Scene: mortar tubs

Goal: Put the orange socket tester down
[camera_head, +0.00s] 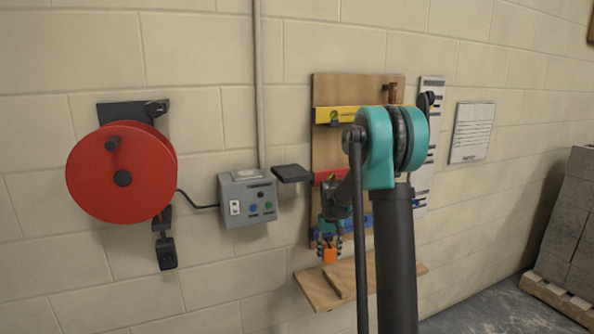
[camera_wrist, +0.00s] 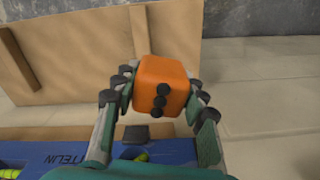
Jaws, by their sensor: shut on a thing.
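The orange socket tester (camera_wrist: 151,78) is a small block with rounded edges and several black dots on its face. My gripper (camera_wrist: 160,90) is shut on it, with a dark-padded finger on each side. In the head view the tester (camera_head: 330,255) hangs below my gripper (camera_head: 329,245), in front of the wooden board and above the wooden shelf (camera_head: 314,289). In the wrist view the shelf (camera_wrist: 60,85) shows behind and left of the tester. The tester looks apart from the shelf, though the exact gap is hard to judge.
A wooden tool board (camera_head: 330,90) holds a yellow level (camera_head: 350,114), a red one (camera_head: 325,177) and a blue one (camera_wrist: 70,158). A grey socket box (camera_head: 248,205) and red cable reel (camera_head: 115,170) hang left.

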